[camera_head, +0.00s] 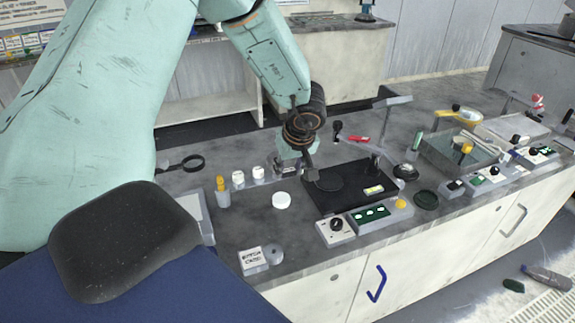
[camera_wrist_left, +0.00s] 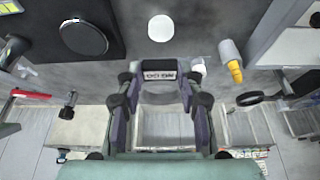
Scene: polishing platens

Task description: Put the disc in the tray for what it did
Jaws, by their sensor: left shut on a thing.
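My left gripper (camera_head: 298,168) hangs over the bench beside a black polishing machine. In the left wrist view, my left gripper (camera_wrist_left: 160,82) is shut on a small dark block with a pale, marked face (camera_wrist_left: 160,75); the marks are too small to read. A white round disc (camera_head: 281,200) lies flat on the bench, apart from the gripper; it also shows in the left wrist view (camera_wrist_left: 161,28). A dark round platen (camera_head: 328,179) sits on the machine; it shows in the left wrist view (camera_wrist_left: 83,37). I cannot tell which tray is meant. My right gripper is not in view.
A grey tray-like box (camera_head: 197,212) stands at the left. A yellow-topped bottle (camera_head: 222,192) and white jars (camera_head: 238,178) stand near the gripper. A clear-sided box (camera_head: 455,153) is at the right.

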